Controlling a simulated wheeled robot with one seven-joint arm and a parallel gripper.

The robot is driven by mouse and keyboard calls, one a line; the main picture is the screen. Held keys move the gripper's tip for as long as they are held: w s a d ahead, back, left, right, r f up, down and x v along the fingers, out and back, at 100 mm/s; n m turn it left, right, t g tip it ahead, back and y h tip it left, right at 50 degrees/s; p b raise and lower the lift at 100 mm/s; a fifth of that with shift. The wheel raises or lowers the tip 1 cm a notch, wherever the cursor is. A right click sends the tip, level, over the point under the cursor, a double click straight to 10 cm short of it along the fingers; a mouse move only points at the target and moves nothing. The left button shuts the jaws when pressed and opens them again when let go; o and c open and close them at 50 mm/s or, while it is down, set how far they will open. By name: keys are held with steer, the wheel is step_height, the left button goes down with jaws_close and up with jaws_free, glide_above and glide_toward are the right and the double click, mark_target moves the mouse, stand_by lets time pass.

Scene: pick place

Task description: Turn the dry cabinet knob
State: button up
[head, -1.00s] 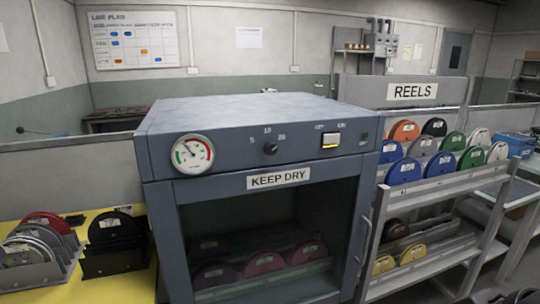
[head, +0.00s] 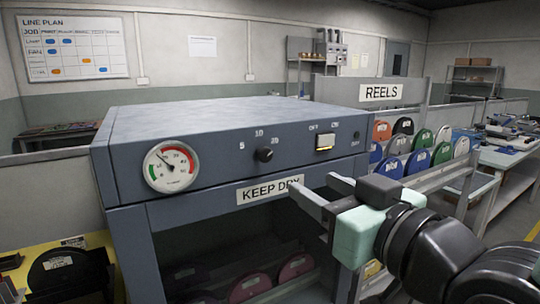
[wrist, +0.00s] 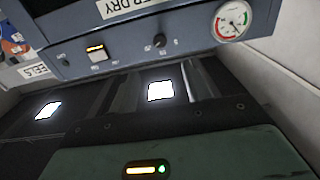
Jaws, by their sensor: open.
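The dry cabinet (head: 220,112) is blue-grey, with a sloped control panel over a "KEEP DRY" label. Its small black knob (head: 264,154) sits below the marks 5, 10 and 20. I cannot tell which mark it points to. The knob also shows in the wrist view (wrist: 159,41), near the top centre, beyond the fingers. My gripper (head: 310,190) is open and empty, in front of the cabinet, to the right of and lower than the knob in the head view. It is apart from the knob and covers the right end of the label.
A round gauge (head: 171,166) is left of the knob and a lit switch (head: 325,142) is right of it. A rack of coloured reels (head: 418,160) stands right of the cabinet, partly behind my arm. A yellow surface (head: 30,262) is at lower left.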

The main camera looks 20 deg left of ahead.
mark_target(266, 157)
steer(key=p+x, duration=0.3)
steer(key=x, duration=1.1)
steer(key=c, duration=1)
